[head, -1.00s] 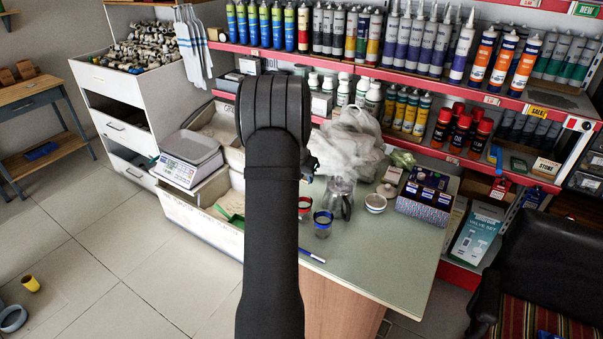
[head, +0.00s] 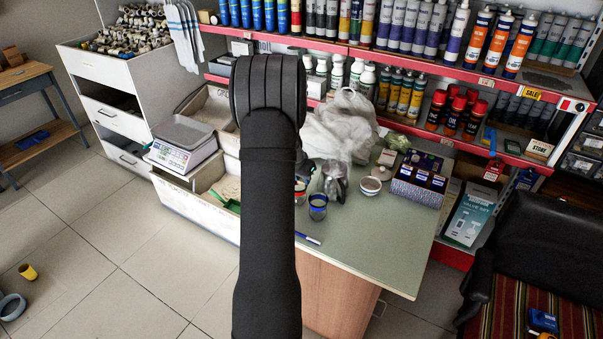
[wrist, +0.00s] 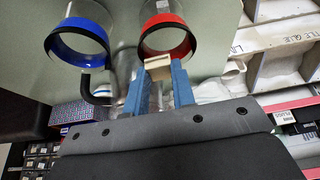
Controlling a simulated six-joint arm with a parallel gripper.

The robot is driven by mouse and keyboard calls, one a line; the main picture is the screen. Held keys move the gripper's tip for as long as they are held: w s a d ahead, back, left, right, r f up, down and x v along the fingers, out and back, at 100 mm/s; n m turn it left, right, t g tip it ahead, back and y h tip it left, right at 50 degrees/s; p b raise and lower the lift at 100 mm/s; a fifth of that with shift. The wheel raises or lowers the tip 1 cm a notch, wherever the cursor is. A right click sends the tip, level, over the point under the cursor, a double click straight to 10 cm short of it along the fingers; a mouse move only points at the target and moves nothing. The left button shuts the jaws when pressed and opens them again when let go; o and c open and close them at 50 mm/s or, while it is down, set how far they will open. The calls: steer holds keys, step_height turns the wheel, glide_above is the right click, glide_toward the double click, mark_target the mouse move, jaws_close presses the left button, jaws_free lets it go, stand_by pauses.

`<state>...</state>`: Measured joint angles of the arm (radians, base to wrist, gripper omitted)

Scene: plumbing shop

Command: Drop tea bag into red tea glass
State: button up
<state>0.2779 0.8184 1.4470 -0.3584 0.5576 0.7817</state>
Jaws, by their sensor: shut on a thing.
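In the wrist view, my gripper (wrist: 160,80) has two blue fingers shut on a small tan tea bag (wrist: 158,67). The tea bag is at the near edge of the red tea glass (wrist: 165,36) and overlaps its rim in the picture; I cannot tell whether it touches. The glass with a blue band (wrist: 78,42) stands to the left of it. In the head view, the blue-banded glass (head: 318,207) stands on the counter just right of my arm. My arm hides most or all of the red glass and the gripper there.
The green counter (head: 372,245) has free room at its front right. A clear jug (head: 335,183), a white bowl (head: 370,187), a patterned box (head: 417,190) and a plastic bag (head: 342,128) stand behind. A blue pen (head: 308,239) lies near the front edge. A scale (head: 183,147) stands left.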

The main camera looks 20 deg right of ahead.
steer(key=o, duration=1)
steer(key=v, duration=1.7)
steer(key=shift+s+a+r, duration=0.1)
steer(key=shift+r, duration=0.1)
steer(key=x, duration=1.7)
steer(key=shift+f, duration=0.2)
